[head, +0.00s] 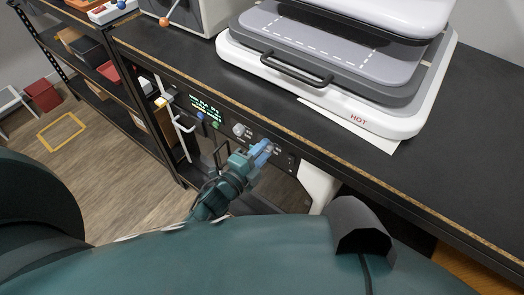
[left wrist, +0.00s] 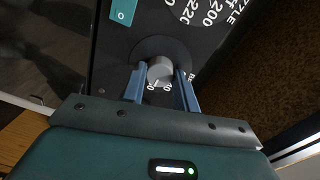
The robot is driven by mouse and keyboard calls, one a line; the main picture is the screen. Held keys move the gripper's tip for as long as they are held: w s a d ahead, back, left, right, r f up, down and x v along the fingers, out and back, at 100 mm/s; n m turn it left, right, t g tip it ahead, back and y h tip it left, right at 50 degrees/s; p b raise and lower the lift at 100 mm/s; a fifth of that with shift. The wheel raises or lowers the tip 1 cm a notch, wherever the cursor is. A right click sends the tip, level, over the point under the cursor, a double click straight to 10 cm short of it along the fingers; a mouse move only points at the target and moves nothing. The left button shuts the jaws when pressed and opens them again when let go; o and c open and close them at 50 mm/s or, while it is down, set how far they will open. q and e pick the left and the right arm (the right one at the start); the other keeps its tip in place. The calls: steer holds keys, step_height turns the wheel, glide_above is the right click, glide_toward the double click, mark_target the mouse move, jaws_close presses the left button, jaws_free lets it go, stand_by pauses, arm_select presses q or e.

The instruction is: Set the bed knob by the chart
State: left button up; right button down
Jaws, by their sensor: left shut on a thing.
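My left gripper (head: 262,151) reaches to the dark control panel (head: 211,133) under the bench top. In the left wrist view its two blue fingers (left wrist: 162,88) are shut around a round grey knob (left wrist: 160,70), one finger on each side. Lettering beginning "BE" is partly hidden beside the right finger. A white mark and parts of the numbers show at the knob's lower edge; the exact setting cannot be read. Another pale knob (head: 240,131) sits to the left on the panel. A small display (head: 205,107) has green and yellow text, too small to read. My right gripper is not in view.
A white press (head: 420,122) marked "HOT" stands on the black bench (head: 460,165) above the panel.

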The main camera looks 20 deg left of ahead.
arm_select(q)
steer(key=o, duration=1)
steer(key=v, duration=1.3)
steer(key=shift+s, duration=0.1)
